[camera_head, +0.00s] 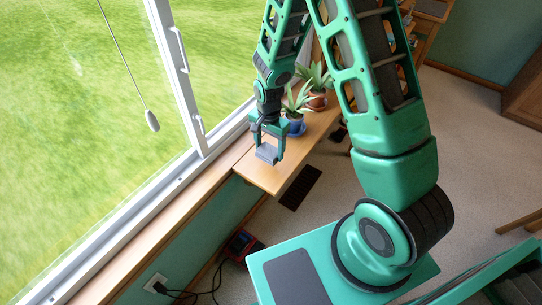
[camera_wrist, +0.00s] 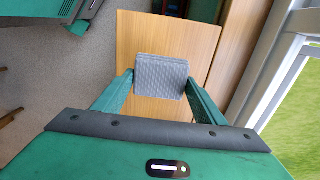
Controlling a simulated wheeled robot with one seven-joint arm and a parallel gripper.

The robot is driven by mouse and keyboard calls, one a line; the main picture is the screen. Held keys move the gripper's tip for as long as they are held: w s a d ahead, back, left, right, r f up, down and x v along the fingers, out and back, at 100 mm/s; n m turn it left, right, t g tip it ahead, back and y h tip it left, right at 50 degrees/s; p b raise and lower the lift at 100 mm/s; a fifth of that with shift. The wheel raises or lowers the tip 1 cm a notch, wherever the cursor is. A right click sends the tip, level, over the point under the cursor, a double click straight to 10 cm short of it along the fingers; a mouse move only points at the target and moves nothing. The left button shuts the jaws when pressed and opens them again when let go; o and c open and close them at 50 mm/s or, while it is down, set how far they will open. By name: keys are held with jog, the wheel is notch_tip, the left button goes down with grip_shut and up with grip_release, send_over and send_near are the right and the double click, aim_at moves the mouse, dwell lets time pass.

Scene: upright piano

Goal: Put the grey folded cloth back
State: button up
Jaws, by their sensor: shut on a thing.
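The grey folded cloth (camera_wrist: 162,75) is a small textured block between the two fingers of my gripper (camera_wrist: 160,88) in the wrist view. It also shows in the head view (camera_head: 267,153), at the tip of my gripper (camera_head: 267,147). My gripper is shut on it. The cloth is over the near end of a wooden shelf (camera_head: 285,172) beside the window; the shelf's bare wood also shows behind it in the wrist view (camera_wrist: 160,30). I cannot tell whether the cloth touches the shelf.
Two potted plants, one in a blue pot (camera_head: 296,127) and one in a brownish pot (camera_head: 317,101), stand on the shelf just beyond my gripper. The window frame (camera_head: 185,85) runs close along the left. A dark floor vent (camera_head: 301,188) and cables (camera_head: 190,295) are below.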

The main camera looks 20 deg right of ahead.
aim_at(273, 156)
jog(key=shift+d+f, duration=0.6)
jog(key=shift+d, duration=0.15)
jog(key=shift+f, duration=1.85)
jog(key=o, duration=1.3)
notch_tip(273, 156, up, 12)
jog(key=shift+r, duration=0.1)
